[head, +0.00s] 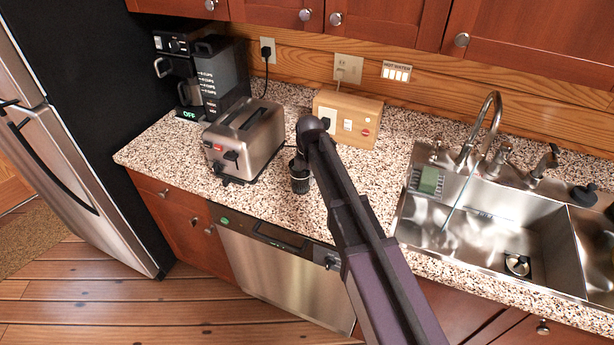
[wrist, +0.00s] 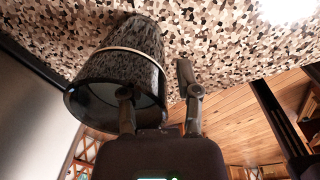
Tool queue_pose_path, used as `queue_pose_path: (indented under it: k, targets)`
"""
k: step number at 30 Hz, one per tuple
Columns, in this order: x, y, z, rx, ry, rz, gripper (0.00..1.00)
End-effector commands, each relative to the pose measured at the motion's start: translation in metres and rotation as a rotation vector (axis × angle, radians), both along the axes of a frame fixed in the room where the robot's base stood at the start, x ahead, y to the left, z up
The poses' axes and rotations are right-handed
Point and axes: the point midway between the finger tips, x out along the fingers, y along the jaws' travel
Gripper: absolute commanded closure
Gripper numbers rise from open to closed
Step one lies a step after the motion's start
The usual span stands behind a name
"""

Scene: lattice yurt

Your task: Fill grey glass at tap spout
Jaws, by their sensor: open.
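The grey glass (head: 300,184) stands on the speckled counter, right of the toaster, partly hidden by my arm. In the wrist view the dark, mottled glass (wrist: 122,62) has a pale band around it and fills the left-centre. My gripper (wrist: 157,85) is open; one finger overlaps the glass in the picture and the other is to its right, beside it. I cannot tell whether either finger touches it. In the head view my gripper is at the glass, its fingers mostly hidden. The tap spout (head: 493,110) arches over the sink, with a thin pale streak running down below it.
The steel sink (head: 490,237) has a green sponge (head: 430,180) at its left rim. The toaster (head: 246,140) is close left of the glass. A wooden socket box (head: 361,118) stands behind. The counter between glass and sink looks clear apart from my arm.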

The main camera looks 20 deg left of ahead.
Motion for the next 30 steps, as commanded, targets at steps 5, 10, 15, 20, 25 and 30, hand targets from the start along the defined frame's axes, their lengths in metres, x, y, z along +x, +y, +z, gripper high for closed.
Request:
queue_pose_path:
  k: [5, 10, 15, 20, 25, 30]
  targets:
    - [0.0, 0.0, -0.001, 0.0, 0.0, 0.0, 0.57]
    - [0.0, 0.0, 0.005, 0.0, 0.0, 0.0, 0.57]
    - [0.0, -0.001, 0.015, 0.0, 0.0, 0.0, 0.57]
    - [-0.001, -0.001, 0.029, 0.0, 0.0, 0.0, 0.57]
    - [-0.001, -0.001, 0.043, 0.0, 0.0, 0.0, 0.57]
    - [-0.001, -0.001, 0.057, 0.0, 0.0, 0.0, 0.57]
